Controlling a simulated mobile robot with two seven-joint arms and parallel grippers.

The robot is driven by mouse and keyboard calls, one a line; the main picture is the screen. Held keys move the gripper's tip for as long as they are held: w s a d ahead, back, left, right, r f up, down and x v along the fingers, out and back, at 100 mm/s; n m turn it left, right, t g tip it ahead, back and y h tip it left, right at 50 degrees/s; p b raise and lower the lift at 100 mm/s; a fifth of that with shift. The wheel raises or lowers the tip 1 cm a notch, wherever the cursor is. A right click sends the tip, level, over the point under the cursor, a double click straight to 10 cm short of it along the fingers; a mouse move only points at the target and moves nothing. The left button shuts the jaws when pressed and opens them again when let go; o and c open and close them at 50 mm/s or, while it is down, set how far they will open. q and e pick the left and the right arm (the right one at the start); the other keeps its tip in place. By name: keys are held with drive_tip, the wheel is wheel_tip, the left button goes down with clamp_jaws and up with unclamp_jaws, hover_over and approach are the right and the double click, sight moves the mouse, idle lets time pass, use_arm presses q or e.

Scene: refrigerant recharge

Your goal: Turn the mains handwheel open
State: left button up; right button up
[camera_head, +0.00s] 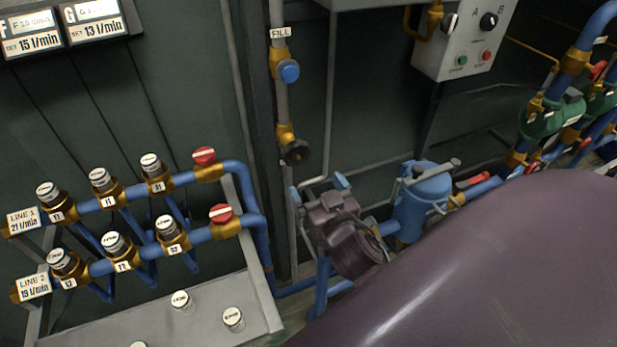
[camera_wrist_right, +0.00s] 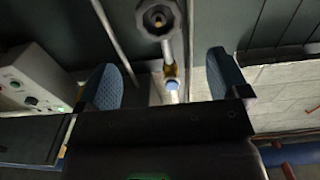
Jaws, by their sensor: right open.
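A dark round handwheel (camera_head: 295,152) sits on a brass valve low on the vertical pipe marked FILL, in the head view. I see no label on the wheel itself. My right gripper (camera_head: 318,186) is just below it, with its two blue-padded fingers spread and nothing between them. In the right wrist view the handwheel (camera_wrist_right: 158,18) is at the top edge, seen face on and partly cut off. It lies beyond the open fingers of my right gripper (camera_wrist_right: 162,65), apart from them. My left gripper is not in view.
A blue knob (camera_head: 289,71) is higher on the same pipe. Blue pipes with red-capped valves (camera_head: 221,213) stand at left. A grey control box (camera_head: 465,38) is at upper right. A blue canister (camera_head: 423,200) stands right of my gripper. My purple arm covers the lower right.

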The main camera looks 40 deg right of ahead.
sight(298, 157)
drive_tip(key=shift+x, duration=4.65)
drive_tip(key=shift+d, duration=0.1)
drive_tip(key=c, duration=0.9)
drive_tip(key=n, duration=0.2)
drive_tip(key=shift+n+p, duration=0.3)
drive_tip(key=shift+n, duration=0.1)
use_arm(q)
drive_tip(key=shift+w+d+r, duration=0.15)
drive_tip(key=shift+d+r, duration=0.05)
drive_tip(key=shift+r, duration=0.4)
use_arm(e)
drive_tip(key=shift+n, duration=0.9)
